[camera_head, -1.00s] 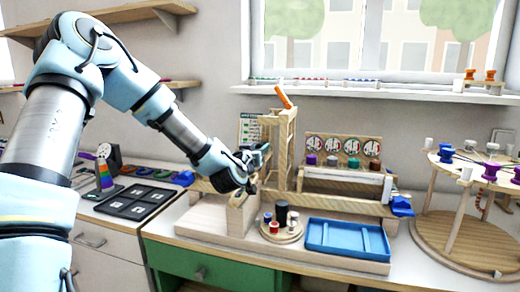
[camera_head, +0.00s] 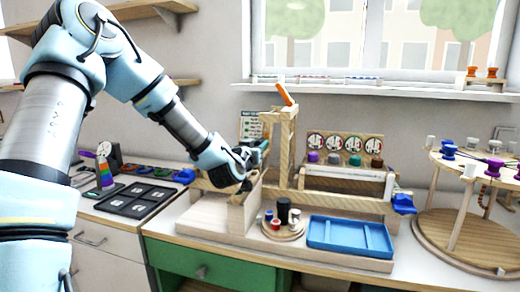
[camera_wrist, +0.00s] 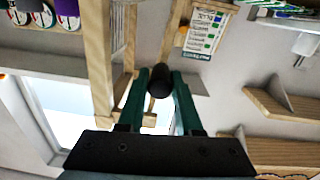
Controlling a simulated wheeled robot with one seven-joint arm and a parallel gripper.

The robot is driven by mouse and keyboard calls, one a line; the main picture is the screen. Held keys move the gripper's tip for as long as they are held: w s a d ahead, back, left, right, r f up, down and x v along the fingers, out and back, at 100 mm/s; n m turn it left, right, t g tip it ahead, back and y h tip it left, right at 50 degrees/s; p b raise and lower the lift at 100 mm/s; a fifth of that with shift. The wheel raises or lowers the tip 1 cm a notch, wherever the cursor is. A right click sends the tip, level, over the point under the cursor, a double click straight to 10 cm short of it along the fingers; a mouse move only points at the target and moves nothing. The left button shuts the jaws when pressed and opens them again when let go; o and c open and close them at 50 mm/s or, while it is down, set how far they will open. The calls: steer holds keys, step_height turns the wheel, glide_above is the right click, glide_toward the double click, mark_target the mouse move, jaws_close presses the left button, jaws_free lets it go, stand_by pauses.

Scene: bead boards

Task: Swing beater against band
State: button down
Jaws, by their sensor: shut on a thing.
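My gripper (camera_wrist: 160,92) is shut on a short black rounded cylinder (camera_wrist: 160,80), which I take for the beater's end. A pale wooden bar (camera_wrist: 177,35) runs behind it; I cannot tell whether the two are joined. In the head view my gripper (camera_head: 263,150) is just left of the upright wooden frame (camera_head: 285,150), above the wooden base (camera_head: 205,215). An orange piece (camera_head: 285,95) leans at the frame's top. I cannot make out the band for certain.
A blue tray (camera_head: 350,238) and a round wooden stand (camera_head: 283,233) with small cylinders sit in front of the frame. A rack with coloured knobs (camera_head: 345,150) is to the right. A round two-tier table (camera_head: 450,235) stands far right. A chart (camera_wrist: 205,32) hangs on the wall behind.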

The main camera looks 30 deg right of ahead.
steer(key=shift+w+a+m+b, duration=0.35)
steer(key=shift+m+b, duration=0.2)
steer(key=shift+m, duration=0.15)
steer(key=shift+w+a+r, duration=0.1)
steer(key=shift+a, duration=0.05)
